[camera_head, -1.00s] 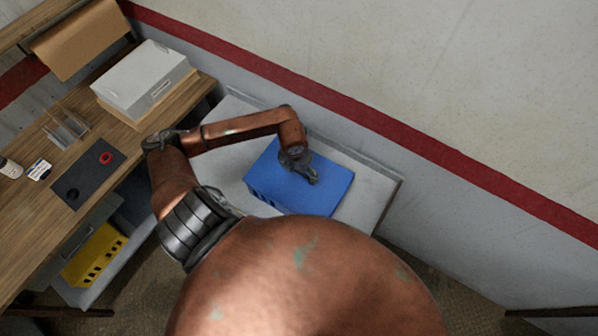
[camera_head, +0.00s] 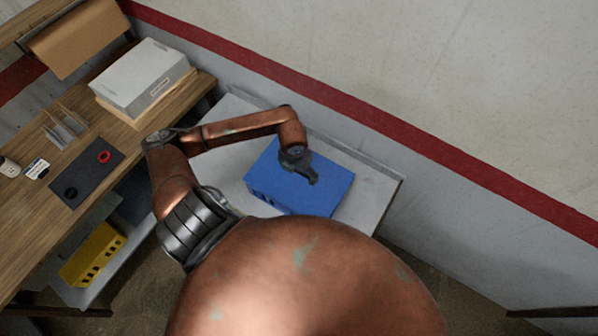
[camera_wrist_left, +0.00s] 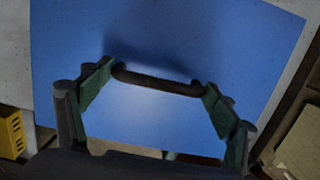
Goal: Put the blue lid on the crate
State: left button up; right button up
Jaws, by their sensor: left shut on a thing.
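The blue lid (camera_head: 325,185) lies over the blue crate (camera_head: 275,192), whose slotted side shows below the lid's left edge. The lid looks flat and lined up with the crate; I cannot tell whether it is fully seated. My left gripper (camera_head: 313,179) is above the middle of the lid. In the left wrist view the gripper (camera_wrist_left: 158,88) has its two green-padded fingers at the ends of a dark bar handle (camera_wrist_left: 158,82) on the lid (camera_wrist_left: 150,40), shut on it. My right gripper is not in view.
The crate stands on a pale grey table (camera_head: 368,200) against the wall. A wooden bench (camera_head: 40,225) at the left holds a white box (camera_head: 140,80), a dark mat (camera_head: 85,180) and small items. A yellow crate (camera_head: 93,255) sits on a lower shelf.

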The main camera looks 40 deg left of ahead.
pick_arm(q)
jog(key=o, duration=1.4)
jog(key=r, duration=0.4)
jog(key=s+r, duration=0.1)
jog(key=r, duration=0.7)
jog(key=shift+s, duration=0.25)
jog(key=shift+d, duration=0.1)
